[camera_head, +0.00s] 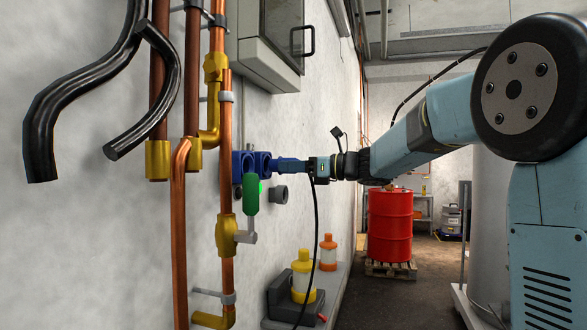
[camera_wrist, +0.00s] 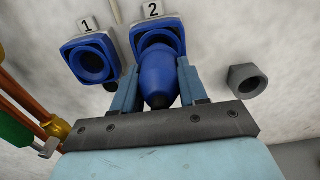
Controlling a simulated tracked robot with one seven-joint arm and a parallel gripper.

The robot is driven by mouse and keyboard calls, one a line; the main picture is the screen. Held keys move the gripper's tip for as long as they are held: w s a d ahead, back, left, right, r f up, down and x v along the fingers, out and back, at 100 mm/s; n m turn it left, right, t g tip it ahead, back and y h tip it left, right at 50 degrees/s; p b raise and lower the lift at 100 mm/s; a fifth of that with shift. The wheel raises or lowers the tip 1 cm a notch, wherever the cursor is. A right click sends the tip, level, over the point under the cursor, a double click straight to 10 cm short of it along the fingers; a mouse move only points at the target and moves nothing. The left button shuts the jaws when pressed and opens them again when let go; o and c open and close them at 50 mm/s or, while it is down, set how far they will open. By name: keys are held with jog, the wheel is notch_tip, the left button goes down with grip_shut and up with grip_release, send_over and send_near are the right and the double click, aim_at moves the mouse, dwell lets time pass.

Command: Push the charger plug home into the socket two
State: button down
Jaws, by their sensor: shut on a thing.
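The blue charger plug (camera_wrist: 157,72) is between the two fingers of my gripper (camera_wrist: 158,82), which is shut on it. Its dark rear end faces the wrist camera and its front reaches the mouth of socket two (camera_wrist: 151,27), a blue housing under a label "2". I cannot tell how deep the plug sits. Socket one (camera_wrist: 90,62), labelled "1", is empty to the left.
A grey hollow fitting (camera_wrist: 246,79) is right of socket two. A green handle (camera_head: 251,194) and copper pipes (camera_head: 227,150) are close by the sockets. A black cable (camera_head: 317,225) hangs below my gripper. Yellow-capped (camera_head: 302,270) and orange-capped containers (camera_head: 328,250) stand below.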

aim_at(281, 173)
jog(key=shift+x, duration=1.75)
dwell(0.4)
jog(key=c, duration=0.5)
grip_release()
jog(key=shift+d, duration=0.1)
jog(key=v, duration=1.3)
jog(key=shift+s+d, duration=0.1)
jog(key=shift+d, duration=0.2)
jog(key=shift+s, duration=0.1)
